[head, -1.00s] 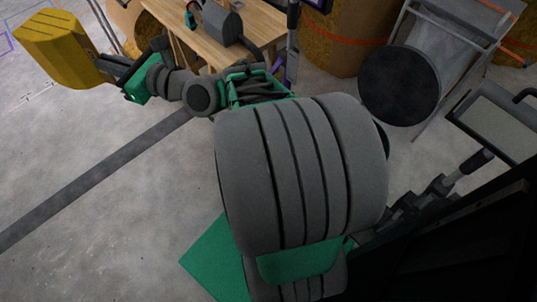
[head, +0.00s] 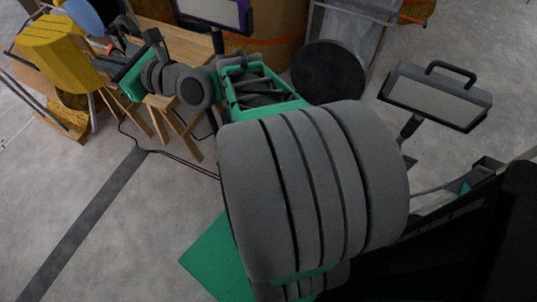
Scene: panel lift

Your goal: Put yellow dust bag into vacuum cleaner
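The yellow dust bag (head: 52,46) is a ribbed yellow block at the upper left of the head view. My gripper (head: 100,66), at the end of my outstretched grey and green arm, appears shut on its right side and holds it above the floor. The fingers are small and partly hidden, so the exact contact is unclear. I cannot pick out the vacuum cleaner with certainty.
A wooden table (head: 186,45) stands behind my forearm. Wooden structures are behind the bag at the left. A black disc (head: 328,70) and a work light (head: 437,92) stand right of centre. Grey floor (head: 130,220) is open at lower left.

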